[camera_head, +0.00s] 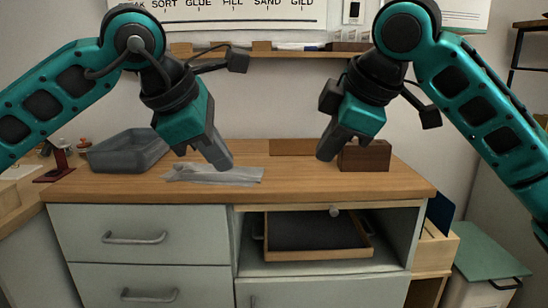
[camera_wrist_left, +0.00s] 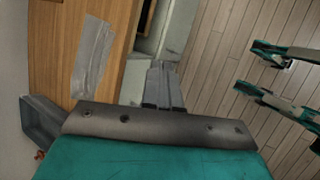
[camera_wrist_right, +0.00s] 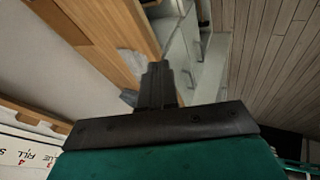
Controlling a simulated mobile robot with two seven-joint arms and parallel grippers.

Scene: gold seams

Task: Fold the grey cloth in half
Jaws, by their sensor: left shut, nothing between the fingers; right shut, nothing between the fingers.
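The grey cloth (camera_head: 215,174) lies as a flat, slightly wrinkled strip on the wooden worktop, left of its middle. It also shows in the left wrist view (camera_wrist_left: 92,58), and a small grey part of it shows in the right wrist view (camera_wrist_right: 131,62). My left gripper (camera_head: 222,164) is shut and empty, in front of the cloth in the head view; whether it touches the cloth I cannot tell. In the left wrist view its fingers appear off to the side of the cloth. My right gripper (camera_head: 327,154) is shut and empty, to the right of the cloth and apart from it.
A grey bin (camera_head: 127,152) stands on the worktop (camera_head: 300,185) at the left, near a small red stand (camera_head: 58,160). A dark brown block (camera_head: 365,156) stands behind my right gripper. Below is an open shelf with a wooden tray (camera_head: 318,252). The front middle of the worktop is clear.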

